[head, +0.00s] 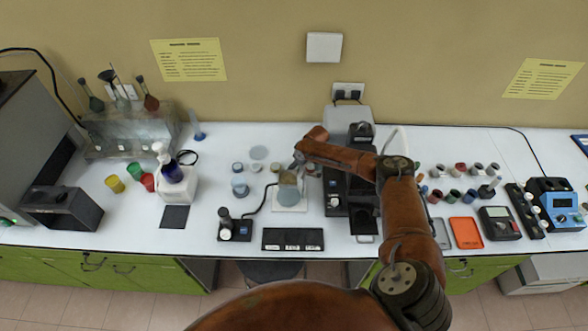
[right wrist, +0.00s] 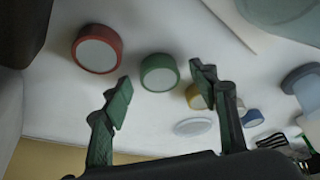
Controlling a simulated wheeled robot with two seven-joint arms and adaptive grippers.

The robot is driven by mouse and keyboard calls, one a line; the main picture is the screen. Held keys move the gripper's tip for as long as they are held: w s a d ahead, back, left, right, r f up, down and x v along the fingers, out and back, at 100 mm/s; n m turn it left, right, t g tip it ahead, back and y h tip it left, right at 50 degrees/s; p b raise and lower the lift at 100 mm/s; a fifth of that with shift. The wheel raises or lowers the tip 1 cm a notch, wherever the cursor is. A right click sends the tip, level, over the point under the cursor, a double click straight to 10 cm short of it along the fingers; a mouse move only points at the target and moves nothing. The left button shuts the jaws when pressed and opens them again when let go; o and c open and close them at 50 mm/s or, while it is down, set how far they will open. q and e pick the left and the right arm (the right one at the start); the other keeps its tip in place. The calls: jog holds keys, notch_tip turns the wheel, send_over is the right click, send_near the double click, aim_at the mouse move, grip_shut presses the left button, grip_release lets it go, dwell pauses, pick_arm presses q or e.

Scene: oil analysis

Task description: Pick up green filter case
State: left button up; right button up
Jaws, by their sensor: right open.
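The green filter case (right wrist: 158,73) is a short round case with a green rim and a pale top. In the right wrist view it stands on the white table, just beyond and between the fingertips of my right gripper (right wrist: 160,95). The fingers are spread wide and empty, and do not appear to touch the case. In the head view my right arm reaches to the middle of the table, and its gripper (head: 298,160) is largely hidden by the arm. I cannot make out the green case there. My left gripper is not in view.
In the right wrist view a red case (right wrist: 97,49) stands left of the green one, and a yellow case (right wrist: 196,97) is close behind the right finger. A white disc (right wrist: 193,127) and a blue case (right wrist: 252,118) lie nearby. A beaker (head: 289,190) stands near my arm.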

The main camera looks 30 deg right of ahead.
jog(key=shift+c, duration=0.3)
jog(key=c, duration=1)
jog(key=shift+r, duration=0.1)
